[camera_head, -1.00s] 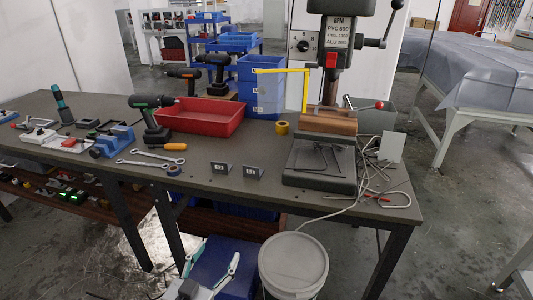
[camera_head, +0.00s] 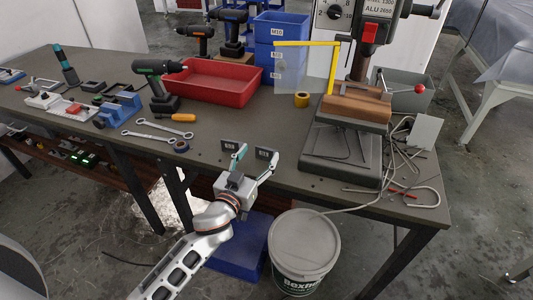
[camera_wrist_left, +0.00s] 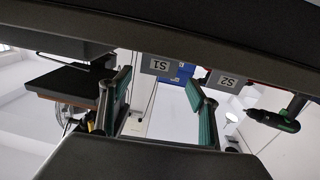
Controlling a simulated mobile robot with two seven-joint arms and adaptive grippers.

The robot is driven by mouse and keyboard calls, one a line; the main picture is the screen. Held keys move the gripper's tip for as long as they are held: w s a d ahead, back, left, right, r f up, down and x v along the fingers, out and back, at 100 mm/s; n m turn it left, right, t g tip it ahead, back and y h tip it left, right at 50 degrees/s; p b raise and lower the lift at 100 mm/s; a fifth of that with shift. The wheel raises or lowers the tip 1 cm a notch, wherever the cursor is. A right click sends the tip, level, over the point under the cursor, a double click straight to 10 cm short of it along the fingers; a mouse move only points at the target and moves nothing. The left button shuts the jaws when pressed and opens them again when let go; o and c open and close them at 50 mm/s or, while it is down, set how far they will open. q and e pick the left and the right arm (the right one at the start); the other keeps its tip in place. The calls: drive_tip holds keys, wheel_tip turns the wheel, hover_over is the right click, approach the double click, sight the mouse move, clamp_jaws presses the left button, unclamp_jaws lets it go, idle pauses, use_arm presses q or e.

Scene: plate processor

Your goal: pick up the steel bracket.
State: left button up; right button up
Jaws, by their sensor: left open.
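Two small dark angle brackets stand near the front edge of the workbench. In the wrist view, which is upside down, the right one shows the label S1 (camera_wrist_left: 156,64) and the left one S2 (camera_wrist_left: 226,82). My left gripper (camera_head: 257,154) is open and empty at the bench's front edge, its teal-padded fingers pointing toward the brackets. In the wrist view, S1 appears between the fingers (camera_wrist_left: 160,80) and S2 beyond the right-hand finger. Contact is not visible. My right gripper is not in view.
A drill press (camera_head: 345,145) with trailing cables stands right of the brackets. A white bucket (camera_head: 302,245) stands on the floor below.

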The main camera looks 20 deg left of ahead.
sight(264, 149)
use_arm(q)
drive_tip(key=w, duration=0.3)
drive_tip(key=shift+w+d, duration=0.3)
drive_tip(key=shift+d, duration=0.1)
drive_tip(key=shift+w, duration=0.25)
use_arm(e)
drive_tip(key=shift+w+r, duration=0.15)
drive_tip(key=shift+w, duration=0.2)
use_arm(q)
drive_tip(key=shift+c, duration=0.3)
drive_tip(key=c, duration=1.4)
drive_tip(key=shift+o, duration=0.2)
drive_tip(key=shift+r, duration=0.1)
